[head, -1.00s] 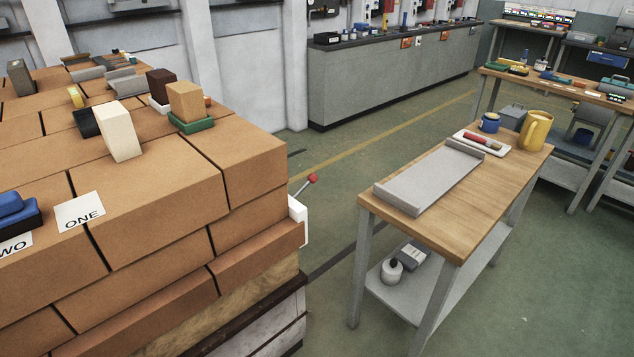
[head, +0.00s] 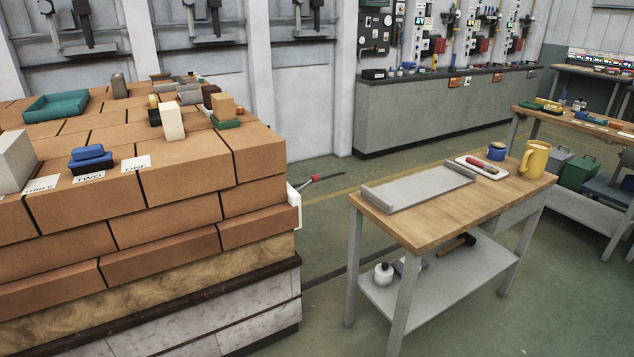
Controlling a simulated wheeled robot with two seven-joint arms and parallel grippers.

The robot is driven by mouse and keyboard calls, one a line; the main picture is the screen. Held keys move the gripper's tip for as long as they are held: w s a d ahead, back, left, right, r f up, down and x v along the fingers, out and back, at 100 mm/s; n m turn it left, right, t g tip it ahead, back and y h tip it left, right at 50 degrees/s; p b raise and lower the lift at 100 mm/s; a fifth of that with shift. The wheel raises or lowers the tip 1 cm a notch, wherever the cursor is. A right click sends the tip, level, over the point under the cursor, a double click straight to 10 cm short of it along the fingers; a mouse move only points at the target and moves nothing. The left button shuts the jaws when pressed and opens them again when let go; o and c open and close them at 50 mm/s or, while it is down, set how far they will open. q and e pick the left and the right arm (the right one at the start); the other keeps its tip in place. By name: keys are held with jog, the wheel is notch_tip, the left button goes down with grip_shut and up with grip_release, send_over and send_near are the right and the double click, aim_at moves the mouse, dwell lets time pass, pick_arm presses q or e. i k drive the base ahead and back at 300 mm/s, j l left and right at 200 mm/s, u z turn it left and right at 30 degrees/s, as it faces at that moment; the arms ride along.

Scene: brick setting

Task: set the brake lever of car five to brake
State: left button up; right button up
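A lever with a red knob (head: 315,177) sticks out from a white bracket (head: 294,208) at the right end of the brick-stacked car (head: 150,320). Its thin rod slants up and to the right. I cannot read a car number here, so I cannot tell whether this is car five. No brake marking is legible by the lever. The lower part of the bracket is partly hidden by the bricks. Neither of my grippers is in view.
Cards marked ONE (head: 136,163), TWO (head: 90,178) and THREE (head: 41,185) lie on the bricks. A wooden-topped table (head: 440,220) stands to the right, with a grey tray (head: 420,189) and yellow mug (head: 535,160). Green floor lies between car and table.

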aim_at(315, 177)
jog(key=i+l, duration=1.9)
jog(key=k+l+z, duration=0.05)
jog(key=l, duration=0.05)
